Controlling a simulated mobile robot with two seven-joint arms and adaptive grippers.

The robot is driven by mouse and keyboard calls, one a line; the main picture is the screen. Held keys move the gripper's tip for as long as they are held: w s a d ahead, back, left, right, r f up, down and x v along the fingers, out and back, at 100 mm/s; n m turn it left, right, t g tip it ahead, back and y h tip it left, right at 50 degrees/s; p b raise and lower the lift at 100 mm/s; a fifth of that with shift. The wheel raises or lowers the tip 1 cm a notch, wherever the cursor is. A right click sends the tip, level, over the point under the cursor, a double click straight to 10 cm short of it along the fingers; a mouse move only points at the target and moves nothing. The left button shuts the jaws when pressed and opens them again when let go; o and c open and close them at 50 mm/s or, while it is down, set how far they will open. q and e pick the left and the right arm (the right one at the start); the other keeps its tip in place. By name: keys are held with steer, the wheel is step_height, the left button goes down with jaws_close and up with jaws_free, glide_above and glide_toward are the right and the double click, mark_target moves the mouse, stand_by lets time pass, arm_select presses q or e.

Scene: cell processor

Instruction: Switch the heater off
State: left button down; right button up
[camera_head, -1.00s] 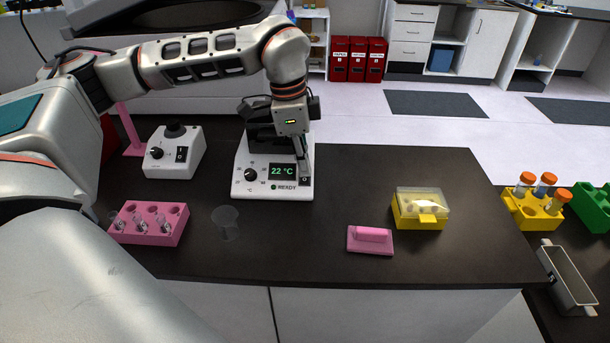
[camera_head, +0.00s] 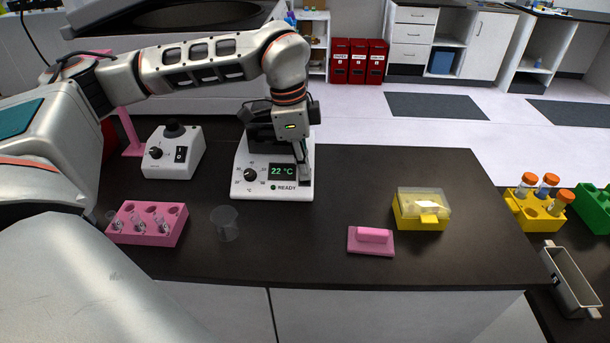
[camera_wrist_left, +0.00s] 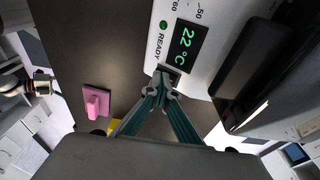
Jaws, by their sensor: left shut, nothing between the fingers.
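The heater (camera_head: 243,186) is a white unit on the dark bench, with a black block on top, a dial, a lit display reading 22 °C and a green READY light. My left gripper (camera_head: 305,181) is shut and empty, pointing down at the right end of the heater's front panel, where it covers the rocker switch. In the left wrist view, my left gripper's fingertips (camera_wrist_left: 163,86) are together at the panel edge beside the READY text, over the dark switch (camera_wrist_left: 170,72), which is mostly hidden. Whether they touch it I cannot tell.
Left of the heater stands a white mixer (camera_head: 174,158). A pink tube rack (camera_head: 170,236) and a clear cup (camera_head: 225,224) are in front. A pink block (camera_head: 371,241) and a yellow box (camera_head: 420,222) are to the right. The bench between is clear.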

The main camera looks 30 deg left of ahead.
arm_select(q)
steer(key=shift+s+f, duration=0.1)
steer(key=shift+r+p, duration=1.35)
steer(key=shift+r, duration=0.7)
steer(key=shift+r+p, duration=0.9)
steer(key=shift+r, duration=0.6)
steer(key=shift+f, duration=0.1)
